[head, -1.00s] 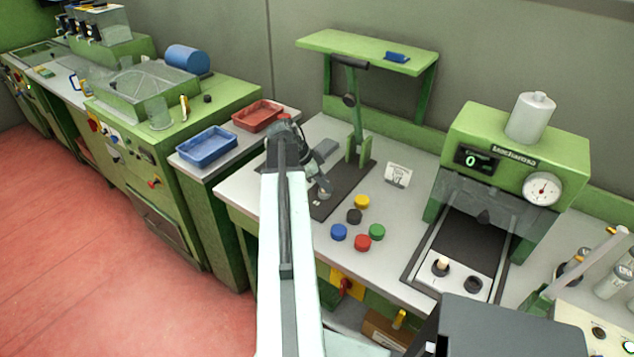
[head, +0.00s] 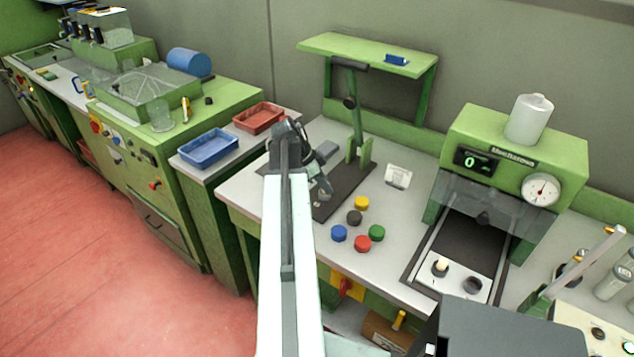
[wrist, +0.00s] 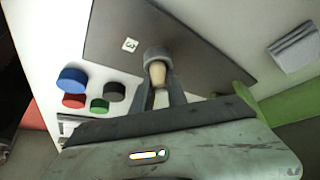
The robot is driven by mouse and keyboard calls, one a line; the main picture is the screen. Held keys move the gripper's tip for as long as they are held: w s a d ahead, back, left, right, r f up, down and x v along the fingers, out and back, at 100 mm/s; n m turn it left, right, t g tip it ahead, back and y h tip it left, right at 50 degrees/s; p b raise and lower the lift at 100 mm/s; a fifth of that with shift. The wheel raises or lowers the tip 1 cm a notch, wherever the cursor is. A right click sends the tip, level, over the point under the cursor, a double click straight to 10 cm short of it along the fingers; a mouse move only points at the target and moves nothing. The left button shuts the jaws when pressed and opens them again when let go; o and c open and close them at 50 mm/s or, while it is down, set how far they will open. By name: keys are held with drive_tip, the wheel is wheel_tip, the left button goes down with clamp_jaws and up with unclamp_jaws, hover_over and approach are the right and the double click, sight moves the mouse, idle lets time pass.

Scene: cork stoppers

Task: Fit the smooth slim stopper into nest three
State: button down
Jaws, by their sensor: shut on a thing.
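My gripper (wrist: 159,92) is shut on a tan cork stopper (wrist: 157,74) in the wrist view. The stopper's far end meets a round grey nest (wrist: 157,53) on the dark plate (wrist: 112,28). I cannot tell whether its tip is inside the nest or only over it. A white tag with a 3 (wrist: 130,44) lies beside this nest. In the head view my gripper (head: 325,187) is low over the dark plate (head: 343,203), and my arm partly hides the plate. The stopper is too small to make out there.
Blue (head: 339,233), red (head: 363,243), green (head: 377,233), yellow (head: 361,203) and dark (head: 354,217) round pieces lie right of the plate. A green stand (head: 352,125) rises behind it. A press (head: 520,150) stands at the right, with a pale peg (head: 441,265) at its front.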

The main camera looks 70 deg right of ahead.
sight(320, 193)
drive_tip(key=shift+w+a+f+t+y, duration=0.2)
drive_tip(key=shift+w+a+f+t, duration=0.15)
drive_tip(key=shift+f, duration=0.3)
drive_tip(key=shift+w+a+f+t+y, duration=0.15)
drive_tip(key=shift+w+a+f+y, duration=0.1)
drive_tip(key=shift+w+f, duration=0.3)
drive_tip(key=c, duration=1.4)
unclamp_jaws()
drive_tip(key=shift+s, duration=0.1)
drive_tip(key=shift+o, duration=0.8)
drive_tip(key=shift+s+r, duration=0.1)
drive_tip(key=r+p, duration=0.2)
drive_tip(key=p, duration=0.1)
drive_tip(key=d+r+p, duration=0.1)
drive_tip(key=p, duration=0.2)
drive_tip(key=shift+s+r, duration=0.1)
drive_tip(key=shift+r, duration=0.3)
drive_tip(key=shift+g+h, duration=0.45)
drive_tip(key=shift+g, duration=0.15)
drive_tip(key=p+v, duration=0.2)
drive_tip(key=v, duration=0.1)
drive_tip(key=p+v, duration=0.2)
drive_tip(key=v, duration=0.1)
drive_tip(key=shift+s+a, duration=0.15)
drive_tip(key=shift+s, duration=0.1)
drive_tip(key=shift+w+r, duration=0.1)
